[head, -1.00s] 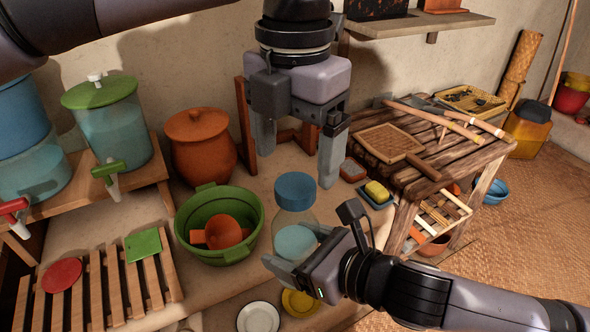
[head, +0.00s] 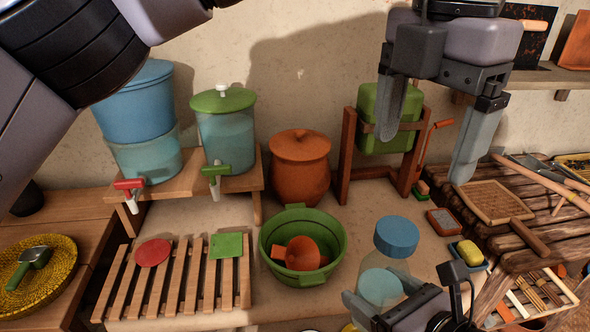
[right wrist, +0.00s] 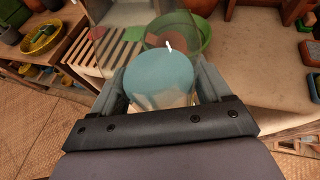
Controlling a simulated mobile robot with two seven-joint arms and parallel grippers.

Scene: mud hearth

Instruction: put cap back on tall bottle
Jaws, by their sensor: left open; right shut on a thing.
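The tall bottle (head: 379,287) is clear with pale blue contents and stands upright at the lower right of the head view. The blue cap (head: 397,236) is at its top; how firmly it sits cannot be told. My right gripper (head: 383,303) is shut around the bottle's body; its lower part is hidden. In the right wrist view the bottle's blue contents (right wrist: 165,78) show between the fingers. My left gripper (head: 427,158) is open and empty, above and apart from the cap, with its fingers pointing down.
A green basin (head: 277,240) with orange items is left of the bottle, beside a slatted rack (head: 130,285). A clay pot (head: 300,170) and a green canister (head: 382,112) in a wooden frame stand behind. A wooden table (head: 515,235) with a woven tray (head: 490,200) is at right.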

